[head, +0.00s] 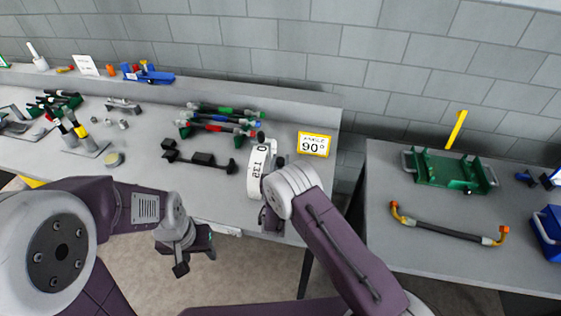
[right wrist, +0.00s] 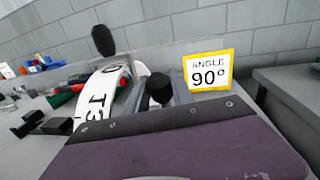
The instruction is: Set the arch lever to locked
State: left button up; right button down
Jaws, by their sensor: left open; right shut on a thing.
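The white arch (head: 256,172) with dark numbers stands near the front edge of the left table. It also shows in the right wrist view (right wrist: 103,98), with a dark knob (right wrist: 103,40) at its top. A second dark knob (right wrist: 159,88) on a light bar rises just beside the arch; I cannot tell for certain which is the lever's. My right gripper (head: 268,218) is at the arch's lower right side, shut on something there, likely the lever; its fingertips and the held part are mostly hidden. My left gripper (head: 190,258) is open and empty, in front of the table edge.
A yellow-framed "ANGLE 90°" sign (head: 314,145) stands right of the arch. A dark fixture (head: 200,160) and a rack of coloured hoses (head: 222,122) lie to its left. Across a gap, the right table (head: 385,180) bears a green tray (head: 450,172) and a hose (head: 445,230).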

pick_arm(q)
jog(key=shift+f, duration=0.1)
dwell(0.5)
notch_tip(320, 180, down, 10)
jog(key=b, duration=0.9)
jog(key=shift+r+b, duration=0.25)
jog(key=shift+b, duration=0.15)
pick_arm(e)
jog(key=s+t, duration=0.1)
jog(key=s+f+t, duration=0.1)
jog(key=a+t, duration=0.1)
jog(key=t, duration=0.1)
jog(key=shift+s+f+n, duration=0.3)
jog(key=shift+s+n, duration=0.1)
